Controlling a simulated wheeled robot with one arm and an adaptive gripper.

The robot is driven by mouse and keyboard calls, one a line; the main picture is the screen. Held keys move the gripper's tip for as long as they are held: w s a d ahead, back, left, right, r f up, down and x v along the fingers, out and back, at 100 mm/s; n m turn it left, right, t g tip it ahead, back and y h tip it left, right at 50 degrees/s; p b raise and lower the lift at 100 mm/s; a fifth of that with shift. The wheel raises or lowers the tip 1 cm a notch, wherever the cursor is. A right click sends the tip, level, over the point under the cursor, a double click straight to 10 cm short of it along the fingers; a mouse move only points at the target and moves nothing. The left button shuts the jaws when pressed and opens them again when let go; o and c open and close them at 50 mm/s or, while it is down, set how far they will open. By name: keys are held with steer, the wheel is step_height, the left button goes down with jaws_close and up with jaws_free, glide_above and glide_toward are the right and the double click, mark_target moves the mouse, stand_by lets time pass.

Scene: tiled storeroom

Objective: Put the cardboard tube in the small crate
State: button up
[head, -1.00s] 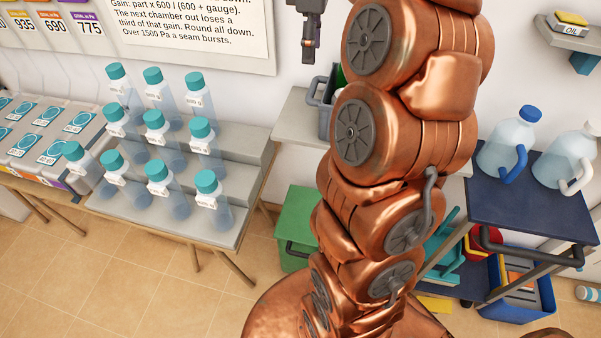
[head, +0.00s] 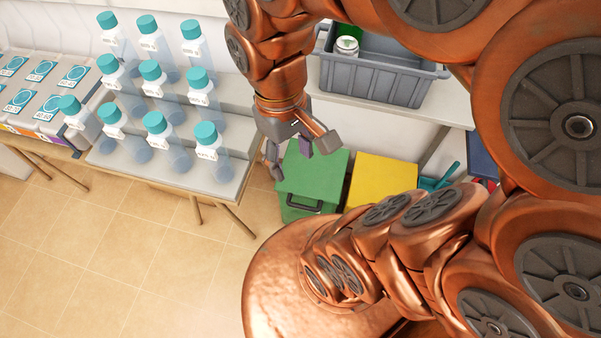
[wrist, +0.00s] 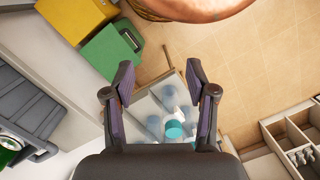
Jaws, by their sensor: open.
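I cannot make out a cardboard tube in either view. A grey crate (head: 380,84) with handles stands on a pale bench, right of and behind my gripper. It holds a white jar and something green. Part of this crate (wrist: 38,118) shows at the left of the wrist view. I cannot tell whether it is the small crate.
Teal-capped bottles (head: 155,124) stand on a stepped grey stand (head: 228,150) left of my gripper. A green box (head: 312,170) and a yellow box (head: 382,183) stand below the bench. A wooden compartment unit (wrist: 285,140) is at right in the wrist view. Tiled floor (head: 90,250) is clear at lower left.

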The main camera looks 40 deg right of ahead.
steer(key=shift+s+a+f+m, duration=0.15)
steer(key=shift+s+f+m, duration=0.2)
steer(key=shift+s+f, duration=0.35)
steer(key=shift+s+a+f+m, duration=0.1)
steer(key=shift+s+f+m, duration=0.3)
steer(key=shift+s, duration=0.55)
